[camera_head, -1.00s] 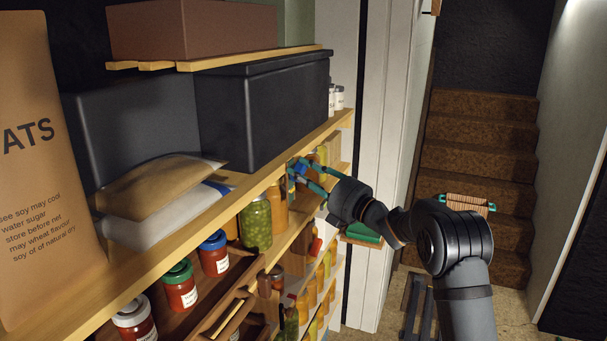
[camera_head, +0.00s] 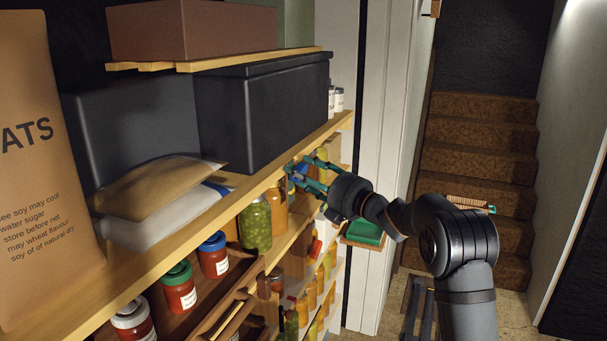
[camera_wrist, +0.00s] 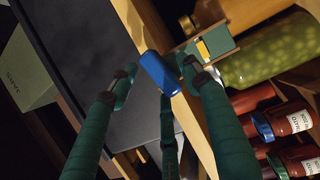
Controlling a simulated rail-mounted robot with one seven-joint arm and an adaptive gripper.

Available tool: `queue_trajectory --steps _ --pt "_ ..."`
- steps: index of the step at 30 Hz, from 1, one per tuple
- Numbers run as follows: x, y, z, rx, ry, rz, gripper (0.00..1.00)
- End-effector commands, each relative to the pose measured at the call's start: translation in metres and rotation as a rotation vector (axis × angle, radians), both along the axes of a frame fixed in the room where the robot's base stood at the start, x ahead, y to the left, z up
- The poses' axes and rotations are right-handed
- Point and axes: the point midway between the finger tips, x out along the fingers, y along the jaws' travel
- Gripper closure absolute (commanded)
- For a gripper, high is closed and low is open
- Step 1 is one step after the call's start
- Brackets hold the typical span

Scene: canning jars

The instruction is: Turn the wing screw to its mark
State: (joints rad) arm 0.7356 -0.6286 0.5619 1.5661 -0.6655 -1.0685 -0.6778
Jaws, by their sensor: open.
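A blue piece (camera_wrist: 160,73), apparently the wing screw, shows between my fingertips in the wrist view. It is at the front edge of the shelf and is small and partly covered in the head view (camera_head: 299,170). My gripper (camera_head: 306,172) has green fingers, open, one on each side of the blue piece. In the wrist view my gripper (camera_wrist: 156,76) seems to have gaps at both sides of it; contact cannot be told. A small green plate (camera_wrist: 211,43) with yellow and white patches is beside it. I cannot tell whether it carries the mark.
The wooden shelf (camera_head: 190,236) holds a dark box (camera_head: 262,115) and paper packets (camera_head: 160,190). Glass jars, including one of green contents (camera_head: 256,222) and red ones (camera_head: 213,255), stand below, close to my gripper.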

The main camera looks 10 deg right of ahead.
Motion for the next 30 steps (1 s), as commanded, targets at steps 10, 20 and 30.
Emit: queue_trajectory --steps 10,20,30 --pt "-0.007 -0.006 0.000 0.000 0.000 -0.001 0.52" --pt "-0.062 -0.043 -0.004 -0.001 0.000 -0.003 0.52" --pt "-0.097 -0.066 -0.008 0.000 0.000 0.000 0.52"
